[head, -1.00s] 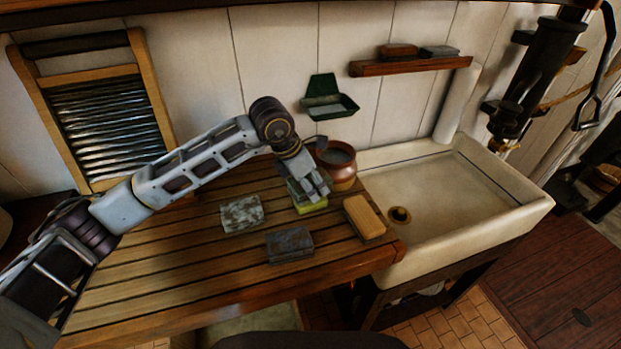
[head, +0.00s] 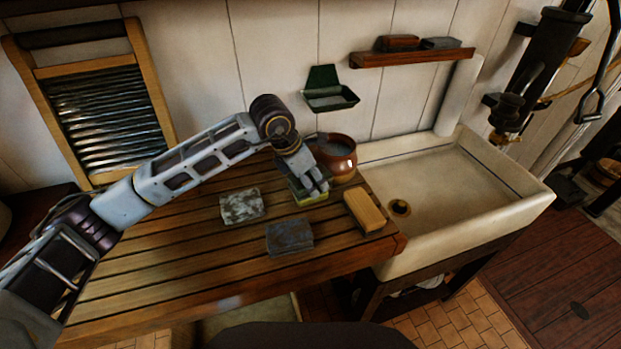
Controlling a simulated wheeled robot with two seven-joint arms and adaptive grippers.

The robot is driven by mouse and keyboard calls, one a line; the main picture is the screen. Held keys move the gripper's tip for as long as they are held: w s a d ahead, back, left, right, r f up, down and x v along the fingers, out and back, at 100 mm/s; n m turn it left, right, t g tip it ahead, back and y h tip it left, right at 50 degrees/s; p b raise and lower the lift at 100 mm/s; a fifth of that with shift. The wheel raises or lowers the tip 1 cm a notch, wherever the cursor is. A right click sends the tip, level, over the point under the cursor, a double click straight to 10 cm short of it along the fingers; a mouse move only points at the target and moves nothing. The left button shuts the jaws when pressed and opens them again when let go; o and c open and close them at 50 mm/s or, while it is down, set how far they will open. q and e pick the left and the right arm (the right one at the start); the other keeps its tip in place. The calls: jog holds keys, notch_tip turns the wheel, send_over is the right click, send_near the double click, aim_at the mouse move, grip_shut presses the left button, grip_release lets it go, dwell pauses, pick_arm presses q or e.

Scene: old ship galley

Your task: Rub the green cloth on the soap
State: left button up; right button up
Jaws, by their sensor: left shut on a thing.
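My left gripper (head: 314,183) is shut on the green cloth (head: 311,201), a folded pad with a yellow-green lower edge. The fingers hide much of the cloth. It is at or just above the slatted counter, left of a yellow-tan bar (head: 362,212) that looks like the soap. The bar lies flat near the counter's right end, with a small gap between it and the cloth. I cannot tell whether the cloth touches the wood. My right gripper is out of view.
A mottled grey-white block (head: 241,207) and a blue-grey block (head: 289,238) lie on the counter (head: 170,280). A brown pot (head: 342,165) stands close behind my left gripper. The sink (head: 455,190) is at the right. A green dish (head: 329,98) hangs on the wall.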

aim_at(310, 175)
pick_arm(q)
jog(key=shift+f, duration=0.1)
dwell(0.3)
jog(key=shift+f+b, duration=0.4)
jog(key=shift+b, duration=0.1)
dwell(1.1)
jog(key=shift+r, duration=0.1)
jog(key=shift+r+p, duration=0.35)
jog(key=shift+r, duration=0.7)
jog(key=shift+r+p, duration=0.65)
jog(key=shift+r, duration=1.75)
